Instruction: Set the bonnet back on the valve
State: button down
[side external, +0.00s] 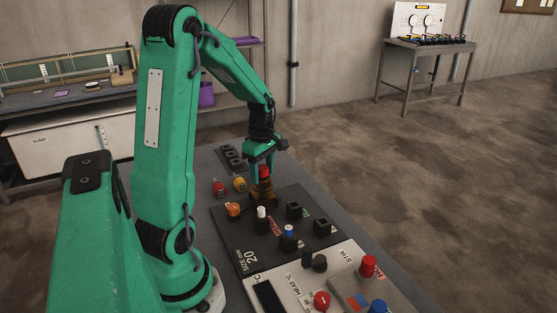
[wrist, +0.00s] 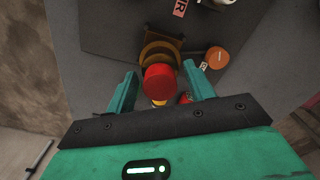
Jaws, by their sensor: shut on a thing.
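The red-topped bonnet (side external: 264,171) is between the fingers of my gripper (side external: 263,176), which is shut on it. In the wrist view, the round red top (wrist: 158,84) shows between the two green fingers of my gripper (wrist: 160,76). The brown, brass-like valve body (side external: 262,193) stands on the dark panel directly below the bonnet. It also shows in the wrist view (wrist: 157,50), just beyond the red top. The lower part of the bonnet is hidden, so I cannot tell whether it touches the valve or is apart from it.
An orange knob (side external: 233,209) stands beside the valve on the dark panel (side external: 238,250). Red (side external: 218,188) and yellow (side external: 240,184) pieces lie behind it. Black blocks (side external: 294,210) and white-topped (side external: 261,213) and blue-topped (side external: 288,231) fittings stand nearer the camera.

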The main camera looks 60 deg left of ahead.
aim_at(262, 167)
jog(key=shift+f, duration=1.05)
jog(key=shift+c, duration=2.3)
grip_release()
jog(key=shift+r, duration=2.55)
jog(key=shift+r, duration=0.1)
jog(key=shift+r, duration=3.8)
